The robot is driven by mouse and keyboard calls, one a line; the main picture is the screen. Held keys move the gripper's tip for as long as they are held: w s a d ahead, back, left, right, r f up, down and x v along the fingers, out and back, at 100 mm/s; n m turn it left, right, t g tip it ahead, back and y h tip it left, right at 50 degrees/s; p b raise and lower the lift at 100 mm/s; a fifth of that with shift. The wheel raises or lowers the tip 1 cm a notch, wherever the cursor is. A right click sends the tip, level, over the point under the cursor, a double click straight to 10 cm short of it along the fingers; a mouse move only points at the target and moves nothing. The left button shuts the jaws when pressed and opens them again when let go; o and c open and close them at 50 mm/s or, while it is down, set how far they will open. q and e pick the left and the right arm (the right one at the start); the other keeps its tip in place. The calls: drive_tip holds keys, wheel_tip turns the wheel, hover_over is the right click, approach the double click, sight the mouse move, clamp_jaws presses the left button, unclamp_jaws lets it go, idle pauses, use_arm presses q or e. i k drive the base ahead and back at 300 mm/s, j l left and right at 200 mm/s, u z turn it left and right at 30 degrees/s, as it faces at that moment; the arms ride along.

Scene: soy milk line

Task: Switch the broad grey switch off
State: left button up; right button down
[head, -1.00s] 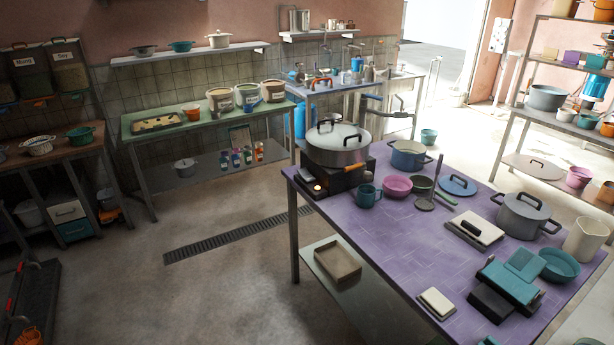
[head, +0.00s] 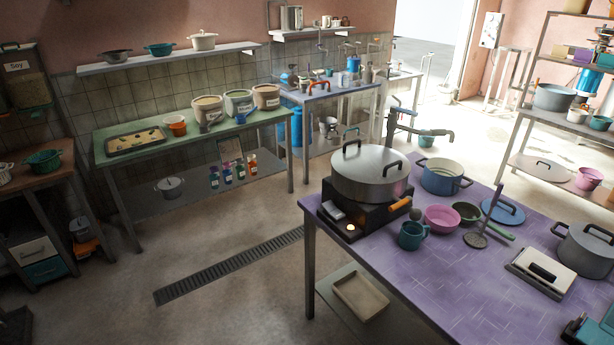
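A black burner box (head: 372,218) stands on the near left corner of the purple table, with a large lidded grey pot (head: 370,180) on top. A broad light-grey piece (head: 332,210) sits on the left part of the burner's front and looks like the grey switch; its on or off position is too small to tell. Right of it a small round light (head: 350,229) glows warm white-orange. An orange handle-like part (head: 399,203) sticks out at the burner's right side. Neither of my grippers is in view.
A teal mug (head: 412,235), a pink bowl (head: 442,217) and a blue pot (head: 445,176) stand close to the burner's right on the purple table (head: 420,285). The floor left of the table is clear apart from a flush drain grate (head: 230,265).

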sight(331, 209)
drive_tip(key=i+j, duration=0.55)
drive_tip(key=i+j+z, duration=0.15)
drive_tip(key=i+j, duration=0.35)
drive_tip(key=j, duration=0.15)
drive_tip(key=i+j, duration=0.5)
drive_tip(key=j, duration=0.15)
drive_tip(key=z, duration=0.05)
